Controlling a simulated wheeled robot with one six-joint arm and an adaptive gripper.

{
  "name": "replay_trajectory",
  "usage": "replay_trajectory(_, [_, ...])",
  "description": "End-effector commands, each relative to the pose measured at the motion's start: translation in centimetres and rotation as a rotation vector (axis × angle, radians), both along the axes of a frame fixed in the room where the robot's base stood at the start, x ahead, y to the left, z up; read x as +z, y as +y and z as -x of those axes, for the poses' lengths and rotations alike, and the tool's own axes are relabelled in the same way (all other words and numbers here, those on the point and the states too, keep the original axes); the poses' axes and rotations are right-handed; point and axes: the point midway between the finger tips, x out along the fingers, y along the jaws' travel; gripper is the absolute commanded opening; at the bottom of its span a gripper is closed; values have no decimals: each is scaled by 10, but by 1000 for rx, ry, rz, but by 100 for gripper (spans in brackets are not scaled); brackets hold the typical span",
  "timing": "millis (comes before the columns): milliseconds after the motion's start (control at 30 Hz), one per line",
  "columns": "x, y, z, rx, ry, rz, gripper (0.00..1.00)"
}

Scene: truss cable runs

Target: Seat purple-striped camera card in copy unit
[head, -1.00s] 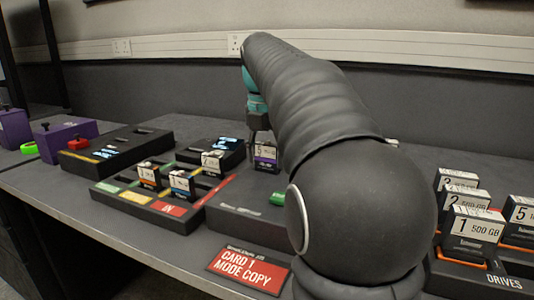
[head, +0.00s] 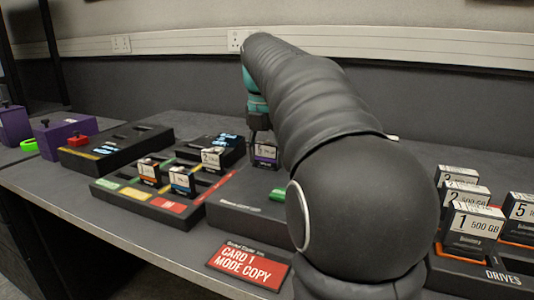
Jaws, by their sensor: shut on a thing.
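The purple-striped camera card (head: 265,155) is a small black block with a white label and a purple band. It stands upright at the back of the grey unit on the bench, below my gripper. My gripper (head: 259,132) points down and is shut on the card's top. The copy unit (head: 237,202) is a low dark box with a green piece on top. Whether the card is in a slot or just above the surface cannot be told.
A card tray (head: 150,208) with coloured labels holds several other cards to the left. A black device (head: 115,148) and purple blocks (head: 66,137) stand further left. A red "CARD 1 MODE COPY" sign (head: 248,265) lies in front. Numbered drives (head: 472,228) stand at right.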

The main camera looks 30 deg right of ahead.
Motion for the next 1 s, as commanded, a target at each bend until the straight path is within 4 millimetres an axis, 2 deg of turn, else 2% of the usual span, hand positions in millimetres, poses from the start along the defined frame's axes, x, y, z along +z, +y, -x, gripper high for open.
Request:
replay_trajectory(233, [0,0,0,0,0,0,22])
replay_trajectory(267, [0,0,0,0,0,0,62])
replay_trajectory(367, [0,0,0,0,0,0,87])
replay_trajectory(600, [0,0,0,0,0,0,87])
replay_trajectory(667, [0,0,0,0,0,0,99])
replay_trajectory(700, [0,0,0,0,0,0,100])
replay_trajectory(1000, [0,0,0,0,0,0,100])
